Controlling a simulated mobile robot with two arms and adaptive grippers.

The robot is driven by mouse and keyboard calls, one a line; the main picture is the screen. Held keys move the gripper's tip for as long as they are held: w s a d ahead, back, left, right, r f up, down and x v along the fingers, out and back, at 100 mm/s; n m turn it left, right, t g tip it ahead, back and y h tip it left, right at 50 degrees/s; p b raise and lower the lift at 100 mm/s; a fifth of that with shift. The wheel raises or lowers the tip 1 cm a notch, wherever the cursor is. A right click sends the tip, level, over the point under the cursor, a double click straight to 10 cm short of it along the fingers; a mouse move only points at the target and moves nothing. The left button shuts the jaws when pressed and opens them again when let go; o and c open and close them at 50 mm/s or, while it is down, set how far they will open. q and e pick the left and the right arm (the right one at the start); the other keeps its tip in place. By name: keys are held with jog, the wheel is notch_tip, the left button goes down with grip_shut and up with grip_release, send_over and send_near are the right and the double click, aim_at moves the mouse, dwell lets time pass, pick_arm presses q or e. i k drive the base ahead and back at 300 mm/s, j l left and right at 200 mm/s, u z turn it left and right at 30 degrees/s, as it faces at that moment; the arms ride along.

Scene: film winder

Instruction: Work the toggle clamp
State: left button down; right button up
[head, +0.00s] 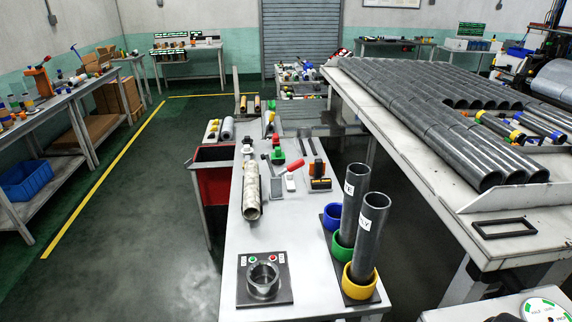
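No toggle clamp can be made out with certainty. On the middle table (238,212), a small device with a dark lever and red and green parts (278,157) stands near the far half; its details are too small to tell. An orange device with a raised lever (38,82) stands on the left bench; I cannot tell if it is a clamp. Neither of my grippers is in view.
A mottled roll (251,192) lies on the middle table, behind a metal ring on a dark plate (263,279). Two dark tubes stand in yellow (360,284) and green cups at right. The left floor is clear.

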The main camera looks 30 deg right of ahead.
aim_at(297, 164)
jog(key=i+z, duration=0.15)
jog(key=z, duration=0.3)
jog(key=i+j+z, duration=0.1)
jog(key=z, duration=0.4)
jog(key=i, duration=0.05)
